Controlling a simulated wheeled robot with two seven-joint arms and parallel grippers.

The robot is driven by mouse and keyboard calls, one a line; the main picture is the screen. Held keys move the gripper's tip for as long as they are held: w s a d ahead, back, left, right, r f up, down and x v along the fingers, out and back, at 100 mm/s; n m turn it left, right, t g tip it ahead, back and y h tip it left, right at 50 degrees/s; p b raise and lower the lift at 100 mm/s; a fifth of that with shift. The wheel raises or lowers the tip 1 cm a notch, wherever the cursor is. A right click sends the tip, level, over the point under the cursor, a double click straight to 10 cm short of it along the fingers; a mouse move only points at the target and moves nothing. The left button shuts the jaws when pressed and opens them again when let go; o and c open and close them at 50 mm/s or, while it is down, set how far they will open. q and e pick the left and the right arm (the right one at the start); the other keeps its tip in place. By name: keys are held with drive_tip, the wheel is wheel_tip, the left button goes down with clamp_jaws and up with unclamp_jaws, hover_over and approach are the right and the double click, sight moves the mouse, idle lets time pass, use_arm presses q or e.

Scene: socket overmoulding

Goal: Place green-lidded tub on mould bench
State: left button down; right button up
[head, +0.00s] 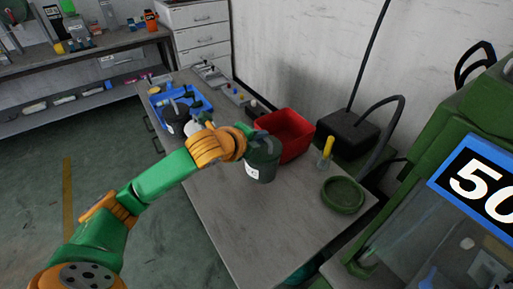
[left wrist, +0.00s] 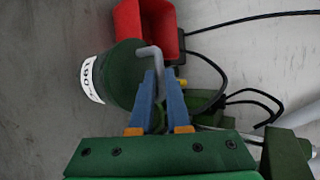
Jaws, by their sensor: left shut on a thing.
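The green-lidded tub (head: 263,165), dark with a white label, is at the middle of the grey mould bench (head: 230,215), in front of a red bin. I cannot tell whether its base touches the bench. My left gripper (head: 252,134) is at the top of the tub. In the left wrist view the tub (left wrist: 120,72) shows its green surface and label, and the blue fingers of my left gripper (left wrist: 160,80) are shut on its grey handle (left wrist: 150,54). The fingers hide part of the handle. My right gripper is not in view.
The red bin (head: 296,138) stands close behind the tub. A round green dish (head: 342,195) and a yellow-handled tool (head: 326,151) are to the right. A blue tray (head: 197,101) and a dark pot (head: 174,118) are at the far left. The bench front is clear.

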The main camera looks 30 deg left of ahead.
use_arm(q)
drive_tip(key=f, duration=0.1)
drive_tip(key=w+a+f, duration=0.2)
drive_tip(key=f, duration=0.1)
drive_tip(key=shift+w, duration=0.25)
wheel_tip(320, 180, down, 3)
drive_tip(key=shift+r+p, duration=0.2)
drive_tip(key=shift+p, duration=0.1)
drive_tip(key=c, duration=0.9)
unclamp_jaws()
drive_tip(key=shift+s+d, duration=0.1)
drive_tip(key=shift+s, duration=0.1)
drive_tip(key=d+v, duration=0.1)
drive_tip(key=v, duration=1)
drive_tip(key=shift+s+a+r+b, duration=0.3)
drive_tip(key=shift+a, duration=0.25)
drive_tip(key=shift+s, duration=0.1)
